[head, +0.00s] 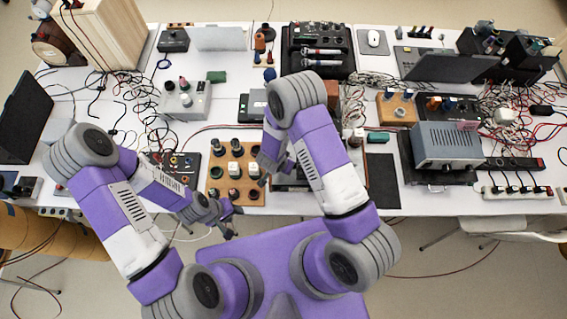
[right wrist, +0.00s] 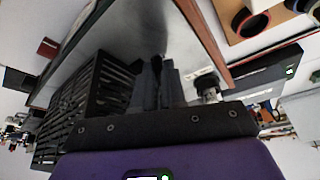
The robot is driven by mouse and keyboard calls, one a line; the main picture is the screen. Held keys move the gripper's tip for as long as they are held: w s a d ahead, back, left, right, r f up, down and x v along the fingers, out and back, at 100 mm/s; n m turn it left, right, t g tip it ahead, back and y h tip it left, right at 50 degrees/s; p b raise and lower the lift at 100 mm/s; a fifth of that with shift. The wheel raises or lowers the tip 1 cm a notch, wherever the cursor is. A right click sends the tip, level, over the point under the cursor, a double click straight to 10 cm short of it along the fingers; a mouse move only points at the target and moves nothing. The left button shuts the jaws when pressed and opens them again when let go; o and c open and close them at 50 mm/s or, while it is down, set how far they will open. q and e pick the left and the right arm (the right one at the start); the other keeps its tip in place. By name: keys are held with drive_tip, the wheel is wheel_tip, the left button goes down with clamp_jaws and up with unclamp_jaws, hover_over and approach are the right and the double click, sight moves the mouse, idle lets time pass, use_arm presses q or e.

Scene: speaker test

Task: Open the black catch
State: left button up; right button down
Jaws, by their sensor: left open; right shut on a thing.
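My right gripper (right wrist: 160,82) is at the front of a box with a silvery face and wooden sides (right wrist: 187,55). Its dark fingers are closed close together against that face. The black catch is hidden between them, with no clear outline of its own. In the head view the right gripper (head: 268,172) is partly covered by my forearm, at the left end of the box near the table's front edge. My left gripper (head: 236,222) is open and empty, in front of the table edge, below the wooden board of knobs.
The wooden board with black and white knobs (head: 215,199) lies just left of the box. A black flat mat (head: 382,182) and a grey-blue instrument (head: 446,146) are to the right. Loose cables (head: 150,125) spread over the left table. A black slotted part (right wrist: 85,112) shows beside the right fingers.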

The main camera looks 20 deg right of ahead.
idle(0.5)
drive_tip(key=c, duration=1.2)
unclamp_jaws()
drive_tip(key=shift+r, duration=0.1)
drive_tip(key=v, duration=0.7)
drive_tip(key=shift+r+p, duration=0.15)
drive_tip(key=shift+p, duration=0.3)
drive_tip(key=shift+s, duration=0.1)
